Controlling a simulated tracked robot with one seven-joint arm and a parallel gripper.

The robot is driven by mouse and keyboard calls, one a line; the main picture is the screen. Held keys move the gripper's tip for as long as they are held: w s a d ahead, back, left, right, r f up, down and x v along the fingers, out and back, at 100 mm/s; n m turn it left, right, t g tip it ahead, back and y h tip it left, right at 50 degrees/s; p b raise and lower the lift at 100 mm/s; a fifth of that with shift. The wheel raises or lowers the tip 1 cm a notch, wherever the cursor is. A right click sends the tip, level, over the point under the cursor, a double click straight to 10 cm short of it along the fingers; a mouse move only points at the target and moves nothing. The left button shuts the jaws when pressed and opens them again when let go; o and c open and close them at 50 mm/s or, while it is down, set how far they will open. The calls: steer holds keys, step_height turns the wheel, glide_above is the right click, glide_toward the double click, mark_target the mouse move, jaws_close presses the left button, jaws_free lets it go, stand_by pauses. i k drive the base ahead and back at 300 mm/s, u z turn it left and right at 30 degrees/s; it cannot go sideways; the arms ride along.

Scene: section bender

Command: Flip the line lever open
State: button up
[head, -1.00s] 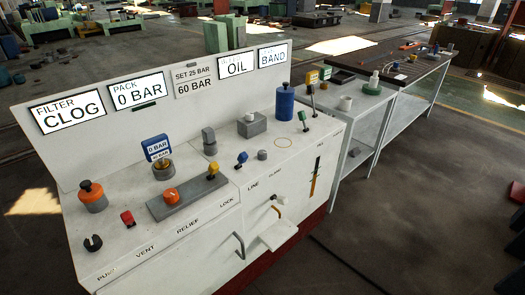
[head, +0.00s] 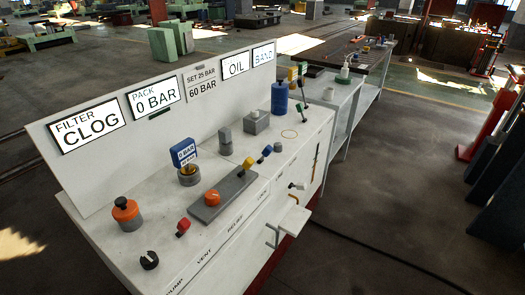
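The line lever (head: 265,151) is a small lever with a blue handle on the white console (head: 110,215), by the LINE label on the front edge. Its handle leans up and to the right. It stands just right of a yellow-handled lever (head: 247,164) at the end of a grey block. It is small here, and I cannot tell from its tilt whether it is open or closed. My gripper is not in view.
Near the line lever are a grey knob (head: 277,147), a grey box (head: 256,122) and a blue cylinder (head: 279,98). An orange knob (head: 212,197) and red lever (head: 183,228) stand nearer. A small shelf (head: 292,219) juts from the front.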

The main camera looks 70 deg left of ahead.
mark_target(268, 149)
steer(key=u, duration=0.05)
steer(key=k, duration=1.95)
steer(key=u, duration=1.7)
steer(key=i, duration=1.1)
steer(key=z, duration=0.1)
